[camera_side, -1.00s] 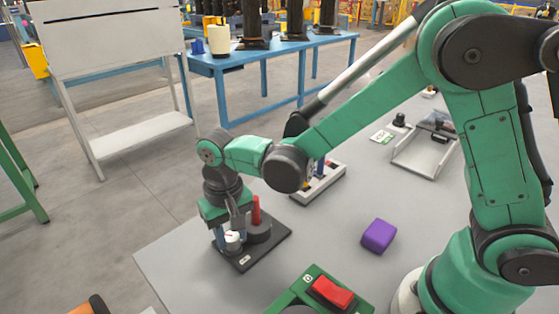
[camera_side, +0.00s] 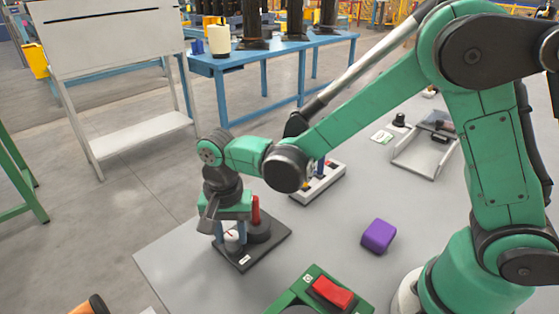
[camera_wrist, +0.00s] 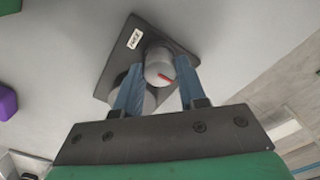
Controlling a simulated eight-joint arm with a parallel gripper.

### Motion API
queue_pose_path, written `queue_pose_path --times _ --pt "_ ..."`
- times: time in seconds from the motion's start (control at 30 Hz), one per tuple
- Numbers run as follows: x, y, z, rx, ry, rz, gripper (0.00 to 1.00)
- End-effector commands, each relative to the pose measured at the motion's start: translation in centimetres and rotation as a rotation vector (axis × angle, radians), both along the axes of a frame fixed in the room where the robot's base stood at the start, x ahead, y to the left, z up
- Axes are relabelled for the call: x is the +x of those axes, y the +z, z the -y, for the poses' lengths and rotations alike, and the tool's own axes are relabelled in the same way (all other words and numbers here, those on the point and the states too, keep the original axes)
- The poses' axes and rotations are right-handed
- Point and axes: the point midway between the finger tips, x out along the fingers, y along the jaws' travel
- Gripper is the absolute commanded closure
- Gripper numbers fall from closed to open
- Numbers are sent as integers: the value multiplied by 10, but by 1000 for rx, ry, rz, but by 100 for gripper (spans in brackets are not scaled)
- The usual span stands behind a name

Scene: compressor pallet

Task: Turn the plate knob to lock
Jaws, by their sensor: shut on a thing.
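The plate knob (camera_side: 232,242) is a small, pale round knob on a dark plate (camera_side: 268,248) at the table's near left corner. In the wrist view the knob (camera_wrist: 155,55) shows a red pointer mark on its face. My gripper (camera_side: 230,237) points down over it. In the wrist view my gripper's two blue fingers (camera_wrist: 160,64) stand on either side of the knob and are shut on it. A grey round base with a red upright post (camera_side: 256,208) stands beside the knob on the same plate.
A purple block (camera_side: 378,236) lies right of the plate. A green box with a red rocker switch (camera_side: 332,291) stands at the front. A pale strip with coloured parts (camera_side: 320,184) lies behind, and a metal tray frame (camera_side: 425,155) farther back. Bare tabletop separates them.

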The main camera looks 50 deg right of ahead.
Motion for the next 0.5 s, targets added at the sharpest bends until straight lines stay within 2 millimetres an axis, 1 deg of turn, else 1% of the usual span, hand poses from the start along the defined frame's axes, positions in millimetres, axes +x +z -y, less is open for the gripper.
queue_pose_path --times 0.4,0.43,0.47,0.5 --pt "0 0 0 1 -9 1 100" --pt "0 0 0 1 -9 1 62" --pt "0 0 0 1 -9 1 53" --pt "0 0 0 1 -9 1 42"
